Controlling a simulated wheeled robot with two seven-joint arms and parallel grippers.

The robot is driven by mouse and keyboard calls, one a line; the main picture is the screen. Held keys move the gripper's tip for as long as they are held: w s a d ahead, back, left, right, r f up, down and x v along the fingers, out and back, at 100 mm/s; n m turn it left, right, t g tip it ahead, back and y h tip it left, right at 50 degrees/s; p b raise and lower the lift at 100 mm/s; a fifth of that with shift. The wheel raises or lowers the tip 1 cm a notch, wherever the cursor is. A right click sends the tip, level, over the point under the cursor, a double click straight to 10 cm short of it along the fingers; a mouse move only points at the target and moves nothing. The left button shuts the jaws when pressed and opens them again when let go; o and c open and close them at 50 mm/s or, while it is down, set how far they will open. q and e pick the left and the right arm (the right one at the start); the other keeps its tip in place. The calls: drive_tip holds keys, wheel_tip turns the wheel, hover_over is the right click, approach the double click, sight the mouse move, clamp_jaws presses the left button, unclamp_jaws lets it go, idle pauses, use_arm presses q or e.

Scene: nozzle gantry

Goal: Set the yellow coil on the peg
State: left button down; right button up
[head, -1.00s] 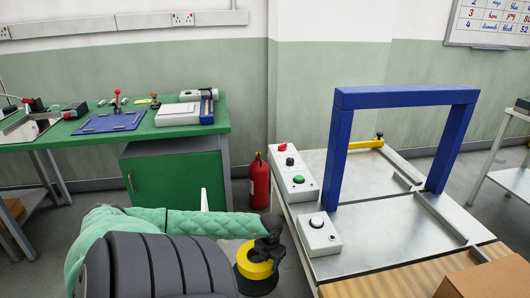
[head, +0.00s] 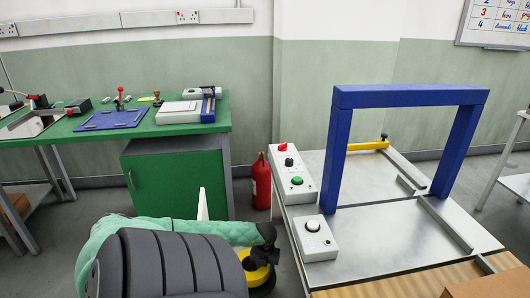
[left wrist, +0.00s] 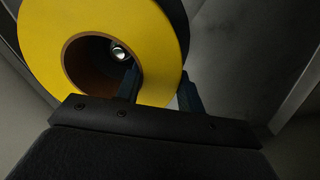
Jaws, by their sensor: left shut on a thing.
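The yellow coil (head: 256,274) is a thick ring with a dark part against its far side. It hangs low in the middle of the head view, left of the gantry table and apart from it. My left gripper (head: 265,253) is shut on it. In the left wrist view, the coil (left wrist: 155,30) fills the upper left and its round hole faces the camera. One finger of the left gripper (left wrist: 158,92) sits in the hole and the other is outside the rim. A small shiny round thing shows through the hole. I cannot make out the peg. My right gripper is not in view.
The blue gantry frame (head: 410,97) stands on a metal table (head: 380,240) at the right, with button boxes (head: 314,238) along its left edge. A red fire extinguisher (head: 261,183) stands on the floor behind the coil. A green workbench (head: 150,128) is at the back left.

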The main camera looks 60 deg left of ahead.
use_arm(q)
drive_tip(key=shift+f, duration=1.7)
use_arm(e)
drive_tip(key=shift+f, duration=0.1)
use_arm(q)
drive_tip(key=shift+f, duration=0.1)
drive_tip(key=c, duration=1.2)
unclamp_jaws()
drive_tip(key=shift+o, duration=0.2)
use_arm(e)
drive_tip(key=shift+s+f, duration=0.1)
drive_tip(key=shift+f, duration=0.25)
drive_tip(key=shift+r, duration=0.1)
use_arm(q)
drive_tip(key=shift+r, duration=0.4)
wheel_tip(320, 180, up, 10)
drive_tip(key=shift+s+f, duration=0.1)
drive_tip(key=shift+r, duration=0.8)
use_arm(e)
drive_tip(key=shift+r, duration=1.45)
